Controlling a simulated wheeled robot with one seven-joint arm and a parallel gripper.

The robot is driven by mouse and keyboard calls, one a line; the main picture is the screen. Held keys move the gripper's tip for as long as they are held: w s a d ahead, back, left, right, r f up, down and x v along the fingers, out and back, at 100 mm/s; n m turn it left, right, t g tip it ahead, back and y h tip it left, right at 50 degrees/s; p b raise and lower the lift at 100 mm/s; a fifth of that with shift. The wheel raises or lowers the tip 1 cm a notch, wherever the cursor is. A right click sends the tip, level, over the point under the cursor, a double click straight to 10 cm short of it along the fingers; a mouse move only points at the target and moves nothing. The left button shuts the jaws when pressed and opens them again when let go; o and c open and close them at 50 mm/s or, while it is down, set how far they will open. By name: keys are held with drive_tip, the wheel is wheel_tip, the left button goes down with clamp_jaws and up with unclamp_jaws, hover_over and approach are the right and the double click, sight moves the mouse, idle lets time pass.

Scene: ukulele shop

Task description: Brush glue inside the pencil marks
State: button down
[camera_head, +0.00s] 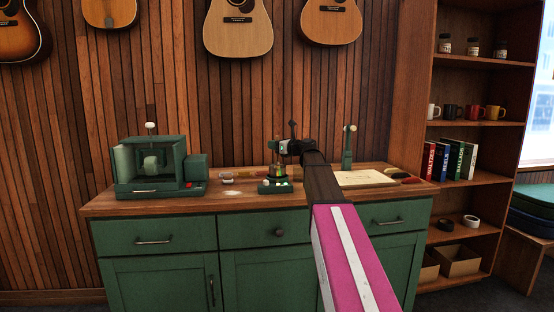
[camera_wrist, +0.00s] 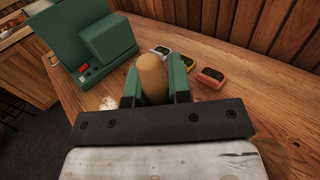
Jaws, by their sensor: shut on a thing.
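My gripper (camera_head: 283,147) is above the wooden workbench (camera_head: 180,205), right over a small green stand with an amber jar (camera_head: 277,172). In the wrist view my gripper (camera_wrist: 155,90) has its green fingers shut on a tan, round-ended wooden handle (camera_wrist: 152,70), which looks like a brush handle. The handle's lower end and any bristles are hidden in that view. A pale flat wooden panel (camera_head: 360,178) lies on the bench to the right, partly behind my arm. Pencil marks on it are too small to make out.
A green machine (camera_head: 155,165) with a red button stands at the bench's left. Small coloured containers (camera_head: 228,178) and a pale powdery patch (camera_head: 232,193) lie between it and the jar. A green upright tool (camera_head: 348,148) stands behind the panel. A dark red item (camera_head: 411,180) lies at the right end.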

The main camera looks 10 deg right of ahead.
wheel_tip(320, 180, up, 7)
drive_tip(key=shift+f, duration=0.15)
idle(0.7)
idle(2.0)
wheel_tip(320, 180, up, 4)
idle(0.4)
idle(0.5)
